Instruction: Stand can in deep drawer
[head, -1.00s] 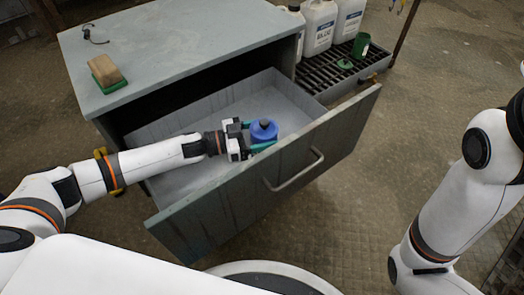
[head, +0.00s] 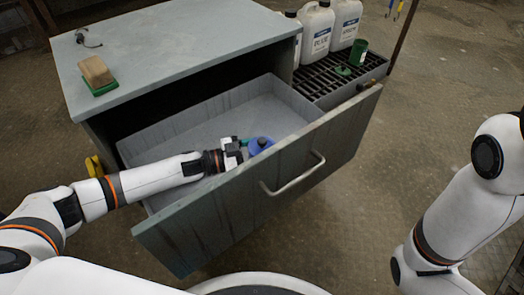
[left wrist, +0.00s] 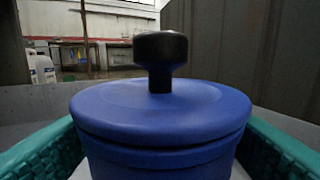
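The blue can (head: 262,143) with a dark knob on its lid is inside the open deep drawer (head: 225,203), near the drawer's front panel. The panel hides its lower part, so I cannot tell whether its base touches the drawer floor. My left gripper (head: 246,147) reaches into the drawer from the left, its teal fingers around the can. In the left wrist view the can (left wrist: 160,125) looks upright, with a teal finger close against each side of it. My right gripper is out of view; only the right arm shows.
The grey cabinet top (head: 180,45) holds a sponge block (head: 97,75) and a small dark wire item (head: 87,39). White jugs (head: 317,30) and a green cup (head: 359,51) stand on a black grate (head: 330,78) at the right. The drawer's back is clear.

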